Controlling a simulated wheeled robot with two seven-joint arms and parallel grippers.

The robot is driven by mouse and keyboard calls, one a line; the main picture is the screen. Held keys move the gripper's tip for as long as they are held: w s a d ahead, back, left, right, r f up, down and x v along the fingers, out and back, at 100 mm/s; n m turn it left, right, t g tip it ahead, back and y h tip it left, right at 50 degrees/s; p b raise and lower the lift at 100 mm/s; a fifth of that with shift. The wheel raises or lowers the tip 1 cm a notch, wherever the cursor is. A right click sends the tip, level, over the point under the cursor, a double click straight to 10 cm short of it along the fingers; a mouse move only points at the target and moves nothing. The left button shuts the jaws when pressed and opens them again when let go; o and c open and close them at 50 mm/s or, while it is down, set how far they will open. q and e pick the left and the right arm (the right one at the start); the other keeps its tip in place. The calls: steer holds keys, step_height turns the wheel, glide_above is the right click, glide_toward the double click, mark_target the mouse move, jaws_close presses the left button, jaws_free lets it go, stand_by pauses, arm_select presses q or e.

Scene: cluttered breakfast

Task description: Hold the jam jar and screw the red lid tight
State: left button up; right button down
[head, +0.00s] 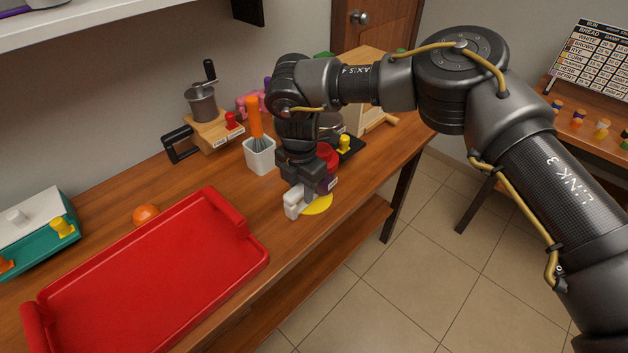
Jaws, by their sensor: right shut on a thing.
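My left gripper is out of view.
A large red tray (150,285) fills the table's front left. A white cup with a whisk (260,155) stands close behind my gripper. A grinder (202,105), an orange (145,214) and a dark board with a yellow knob (350,149) are also there. Bare wood lies between tray and cup.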

steer(key=c, duration=1)
jaws_free()
steer(key=shift+r, duration=3.75)
step_height(320, 180, up, 12)
